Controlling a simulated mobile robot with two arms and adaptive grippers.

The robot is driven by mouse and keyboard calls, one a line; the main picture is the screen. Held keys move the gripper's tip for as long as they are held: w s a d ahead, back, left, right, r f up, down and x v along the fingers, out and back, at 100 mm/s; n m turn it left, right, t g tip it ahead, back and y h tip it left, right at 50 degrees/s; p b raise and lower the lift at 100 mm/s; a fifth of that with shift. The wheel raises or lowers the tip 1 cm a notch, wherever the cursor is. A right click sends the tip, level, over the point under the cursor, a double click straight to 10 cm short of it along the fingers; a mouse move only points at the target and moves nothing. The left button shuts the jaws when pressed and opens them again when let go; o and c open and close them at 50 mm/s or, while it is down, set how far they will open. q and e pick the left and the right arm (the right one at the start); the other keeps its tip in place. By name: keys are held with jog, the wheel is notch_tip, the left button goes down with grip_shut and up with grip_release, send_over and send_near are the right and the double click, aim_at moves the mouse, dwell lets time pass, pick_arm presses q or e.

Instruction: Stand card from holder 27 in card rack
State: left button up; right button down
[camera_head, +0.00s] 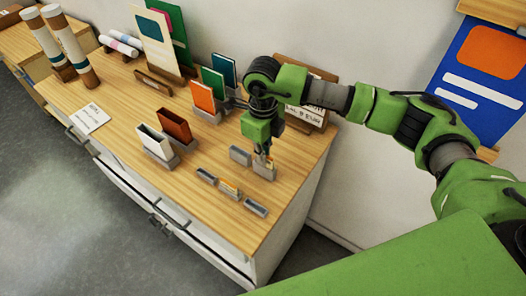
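My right gripper (264,158) points down near the right end of the wooden table, just above or at a small grey holder (264,173). Its fingertips are small here, and I cannot tell whether they grip a card. A second grey holder (240,156) stands just left of it. In front is a row of low dark grey slotted pieces (255,208), and the middle one bears a small card with an orange band (229,187). No holder number is readable, so I cannot tell which is holder 27. My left gripper is out of view.
Orange (203,96), green, teal, brown (174,125) and white (154,141) cards stand in grey holders left of my gripper. A framed text sign (305,112) stands behind the arm. Tall boards and rolled tubes are farther left.

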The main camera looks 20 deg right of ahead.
jog(key=shift+f, duration=0.3)
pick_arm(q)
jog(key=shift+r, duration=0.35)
pick_arm(e)
jog(key=shift+f, duration=0.15)
jog(key=shift+f, duration=0.1)
jog(key=c, duration=2.7)
grip_release()
jog(key=shift+f, duration=0.1)
jog(key=o, duration=0.4)
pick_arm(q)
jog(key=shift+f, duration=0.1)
